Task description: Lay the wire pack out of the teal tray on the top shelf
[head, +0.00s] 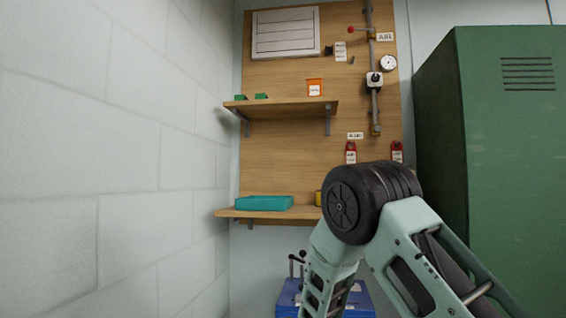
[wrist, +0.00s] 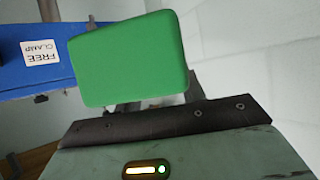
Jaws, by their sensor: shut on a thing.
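My gripper (wrist: 140,102) is shut on a plain green block-shaped pack, which looks like the wire pack (wrist: 130,58), in the wrist view. The dark fingers show only in part behind and below it. The gripper and this pack do not show in the head view. The teal tray (head: 264,203) sits on the lower shelf (head: 235,213) at the left; its inside is hidden by its front wall. The top shelf (head: 285,106) carries two small green pieces (head: 261,96) near its left end and an orange labelled container (head: 315,87) near its right end.
A blue fixture (head: 358,300) with black handles stands below the shelves; in the wrist view its label (wrist: 40,57) reads FREE CLAMP. A green locker (head: 500,150) stands at right, a white block wall (head: 110,150) at left. The top shelf's middle is clear.

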